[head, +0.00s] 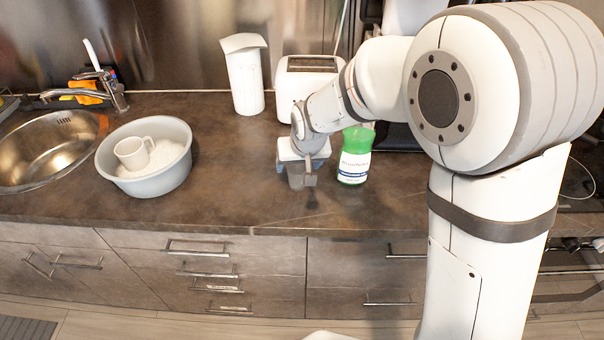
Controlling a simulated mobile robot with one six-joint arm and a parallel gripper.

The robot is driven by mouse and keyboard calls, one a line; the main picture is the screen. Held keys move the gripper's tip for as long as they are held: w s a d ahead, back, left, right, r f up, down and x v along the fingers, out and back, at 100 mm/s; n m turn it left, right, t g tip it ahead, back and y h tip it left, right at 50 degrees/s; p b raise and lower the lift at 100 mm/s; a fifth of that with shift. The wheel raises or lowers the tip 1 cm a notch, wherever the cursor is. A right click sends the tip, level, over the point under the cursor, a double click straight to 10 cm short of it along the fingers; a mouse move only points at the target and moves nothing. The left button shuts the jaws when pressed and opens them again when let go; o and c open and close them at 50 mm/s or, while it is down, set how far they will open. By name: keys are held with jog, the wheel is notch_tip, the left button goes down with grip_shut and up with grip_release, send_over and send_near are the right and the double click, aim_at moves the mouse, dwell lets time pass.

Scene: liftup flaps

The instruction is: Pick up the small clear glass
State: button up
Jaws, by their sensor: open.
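I cannot make out a small clear glass anywhere in the head view; it may be hidden by my arm or gripper, or too faint to see. My gripper (299,180) points down over the brown countertop (235,190), near the middle of the picture. It is open. No held thing can be seen in it, though the space between its fingers is small and unclear at this size.
A green bottle (355,157) with a white label stands just right of my gripper. A white toaster (300,82) and white pitcher (245,75) stand behind. A grey basin (150,182) holding a white mug (134,153) sits left, beside the sink (45,155). The counter between basin and gripper is clear.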

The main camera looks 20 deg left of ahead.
jog(key=shift+x, duration=1.45)
jog(key=c, duration=1.1)
